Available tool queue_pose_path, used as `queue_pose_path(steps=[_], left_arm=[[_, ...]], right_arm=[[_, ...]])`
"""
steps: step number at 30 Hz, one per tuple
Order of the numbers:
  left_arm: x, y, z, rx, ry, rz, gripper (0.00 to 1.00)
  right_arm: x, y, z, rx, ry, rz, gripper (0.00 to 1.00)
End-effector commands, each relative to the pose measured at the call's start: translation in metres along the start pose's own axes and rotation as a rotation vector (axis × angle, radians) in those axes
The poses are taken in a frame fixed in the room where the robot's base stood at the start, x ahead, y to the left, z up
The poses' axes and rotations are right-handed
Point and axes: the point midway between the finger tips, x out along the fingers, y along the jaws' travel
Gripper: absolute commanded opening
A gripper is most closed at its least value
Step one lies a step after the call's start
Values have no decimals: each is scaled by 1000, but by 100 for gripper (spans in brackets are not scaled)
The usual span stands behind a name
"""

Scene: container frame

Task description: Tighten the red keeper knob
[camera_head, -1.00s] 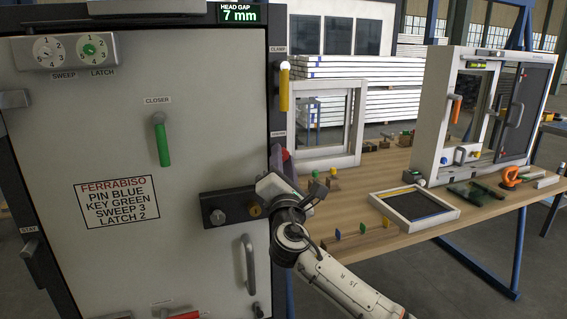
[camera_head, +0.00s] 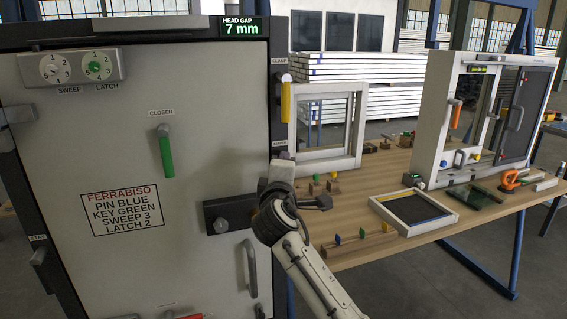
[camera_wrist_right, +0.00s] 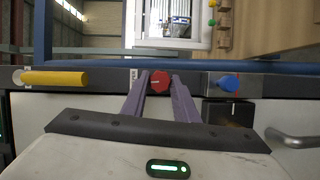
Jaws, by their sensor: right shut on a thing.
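The red keeper knob (camera_wrist_right: 159,82) sits on the dark door frame edge in the right wrist view. It lies between the two fingertips of my right gripper (camera_wrist_right: 159,88), which is shut on it. In the head view my right gripper (camera_head: 277,172) is at the frame's right edge, just below the keeper label, and hides the knob. Whether the knob is turned cannot be told. The head gap display (camera_head: 240,16) at the top reads 7 mm. My left gripper is not in view.
A yellow clamp handle (camera_head: 286,101) is above the gripper on the same frame edge. A blue knob (camera_wrist_right: 228,82) is on the other side of the red one. The door (camera_head: 130,250) carries a green closer handle (camera_head: 165,150). A wooden bench (camera_head: 350,250) stands to the right.

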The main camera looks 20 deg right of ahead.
Motion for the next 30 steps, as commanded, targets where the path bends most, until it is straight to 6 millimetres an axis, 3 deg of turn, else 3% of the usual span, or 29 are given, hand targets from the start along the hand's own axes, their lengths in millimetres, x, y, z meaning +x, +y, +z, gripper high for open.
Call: queue_pose_path(steps=[23,24,27,30], left_arm=[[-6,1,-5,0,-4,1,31],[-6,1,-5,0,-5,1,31],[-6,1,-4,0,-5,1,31],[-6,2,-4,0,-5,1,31]], right_arm=[[0,-1,0,106,0,-47,4],[0,-1,0,106,0,-46,28],[0,-1,0,105,0,-46,45],[0,0,0,104,0,-45,45]])
